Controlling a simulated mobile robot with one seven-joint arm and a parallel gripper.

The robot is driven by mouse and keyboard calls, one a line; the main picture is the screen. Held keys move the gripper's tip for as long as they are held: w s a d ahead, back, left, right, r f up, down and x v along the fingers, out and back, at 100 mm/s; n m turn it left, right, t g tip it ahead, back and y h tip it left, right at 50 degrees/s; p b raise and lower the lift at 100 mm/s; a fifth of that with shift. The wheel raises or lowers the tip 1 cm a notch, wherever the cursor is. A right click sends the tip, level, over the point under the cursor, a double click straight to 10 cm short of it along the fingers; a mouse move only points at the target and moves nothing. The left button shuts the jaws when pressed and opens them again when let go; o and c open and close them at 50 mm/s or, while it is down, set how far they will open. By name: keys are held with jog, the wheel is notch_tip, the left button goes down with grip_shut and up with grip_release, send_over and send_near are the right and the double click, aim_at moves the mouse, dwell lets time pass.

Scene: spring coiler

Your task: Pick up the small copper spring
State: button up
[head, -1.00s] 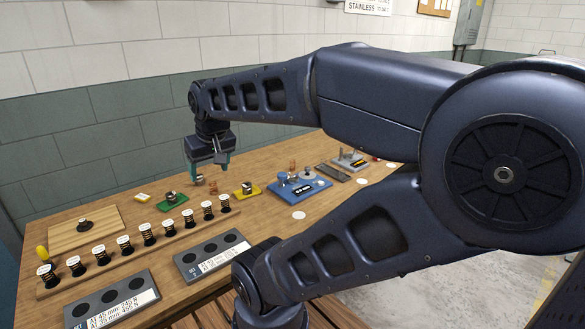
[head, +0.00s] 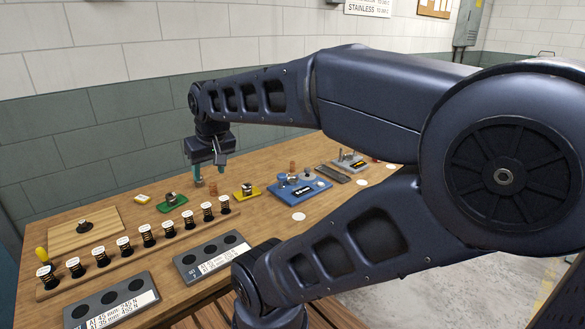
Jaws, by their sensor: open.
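My gripper (head: 209,176) is open above the far part of the wooden workbench, pointing down, with teal fingers. A small copper-coloured piece (head: 213,187) stands on the bench just below and beside the fingers; it looks like a small spring, but is too small to be sure. A second, taller copper-coloured coil (head: 292,167) stands farther right, behind the blue fixture. Nothing shows held in the gripper. The near finger hides part of the bench beside the small copper piece, and I cannot tell whether it touches anything.
A green block (head: 172,203) and a yellow block (head: 247,191) flank the gripper. A blue fixture (head: 300,187) lies farther right. A rack (head: 150,246) of several capped springs and two grey trays (head: 212,257) are nearer. The tiled wall (head: 90,155) stands close behind.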

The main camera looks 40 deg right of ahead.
jog(key=shift+w, duration=0.1)
jog(key=w+d+r+n+h, duration=0.1)
jog(key=w+d+n, duration=0.2)
jog(key=w+d, duration=0.35)
jog(key=w+d+r+n+h, duration=0.1)
jog(key=w+d+n, duration=0.2)
jog(key=w, duration=0.6)
jog(key=n+g+h, duration=0.2)
jog(key=n+g, duration=0.1)
jog(key=n, duration=1.2)
send_over(292, 163)
jog(key=a, duration=0.2)
notch_tip(292, 163, down, 25)
jog(key=x, duration=0.4)
jog(key=shift+f, duration=0.45)
jog(key=shift+s+x, duration=0.15)
jog(key=shift+x, duration=1.15)
jog(key=shift+s+x, duration=0.15)
jog(key=shift+x, duration=1.15)
jog(key=shift+a, duration=0.1)
jog(key=c, duration=1.1)
